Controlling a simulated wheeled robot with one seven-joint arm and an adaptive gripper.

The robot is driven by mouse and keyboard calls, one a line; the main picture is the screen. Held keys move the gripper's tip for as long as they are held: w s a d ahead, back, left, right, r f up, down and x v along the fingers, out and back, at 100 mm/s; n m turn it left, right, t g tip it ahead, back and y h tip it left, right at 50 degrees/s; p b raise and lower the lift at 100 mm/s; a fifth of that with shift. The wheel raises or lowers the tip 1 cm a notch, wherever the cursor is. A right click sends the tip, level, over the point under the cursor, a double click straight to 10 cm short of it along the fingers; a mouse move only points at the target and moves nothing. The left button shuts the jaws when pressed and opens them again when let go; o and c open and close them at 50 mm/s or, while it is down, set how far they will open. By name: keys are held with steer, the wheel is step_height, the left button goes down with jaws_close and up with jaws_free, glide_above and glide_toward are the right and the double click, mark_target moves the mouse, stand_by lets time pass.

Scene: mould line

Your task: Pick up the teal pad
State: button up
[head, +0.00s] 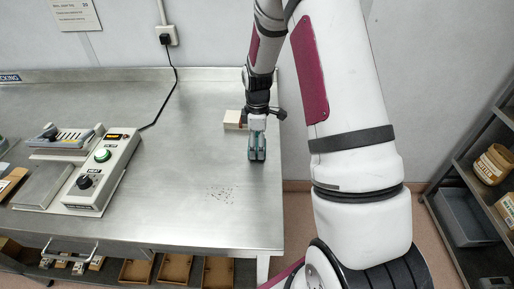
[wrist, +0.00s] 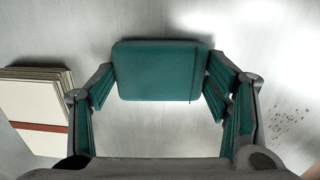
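The teal pad (wrist: 155,71) is a flat, rounded rectangle in the upper middle of the wrist view, with a thin dark line near its right side. My gripper (wrist: 165,90) is open, its two teal-lined fingers spread to either side of the pad. The left fingertip looks very close to the pad's left edge; I cannot tell whether it touches. In the head view my gripper (head: 257,155) points down at the right part of the steel bench (head: 185,120). There I cannot tell the pad apart from the teal fingers.
A cream stack with a reddish band (wrist: 40,110) lies left of my gripper; it also shows in the head view (head: 233,119). A control box (head: 103,172) with knobs and a cable stands on the left.

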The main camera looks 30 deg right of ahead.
mark_target(257, 145)
steer(key=shift+c, duration=0.3)
steer(key=shift+r, duration=0.55)
step_height(257, 145, up, 2)
steer(key=shift+r+b, duration=0.1)
steer(key=shift+b, duration=0.25)
steer(key=shift+s+a+r, duration=0.15)
steer(key=shift+s+r, duration=0.05)
steer(key=shift+s, duration=0.5)
steer(key=s+a, duration=0.1)
steer(key=s, duration=0.3)
steer(key=s+a+r, duration=0.1)
steer(key=s, duration=0.4)
steer(key=s+a, duration=0.2)
steer(key=s, duration=0.3)
steer(key=shift+r, duration=0.15)
steer(key=shift+o, duration=0.4)
steer(key=shift+c, duration=0.4)
